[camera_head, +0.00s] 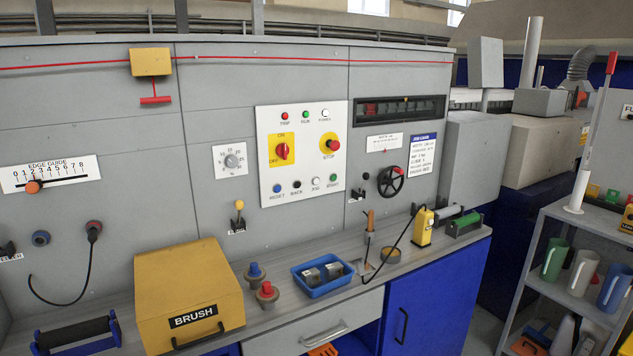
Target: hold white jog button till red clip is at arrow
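The white jog button (316,182) is in the lower row of the white control panel (344,140), between the black BACK button (297,184) and the green START button (334,180). Nothing touches it. A dark window (425,109) is right of the panel. A red piece (371,109), which looks like the red clip, shows in its left part. A tiny orange mark at the window's upper edge (406,99) may be the arrow; it is too small to be sure, and the red piece is left of it. Neither of my grippers is in view.
A yellow BRUSH box (189,296), a blue tray (322,274) and red and blue knobbed pieces stand on the grey counter below the panel. A black handwheel (390,181) sticks out below the window. The space before the buttons is clear.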

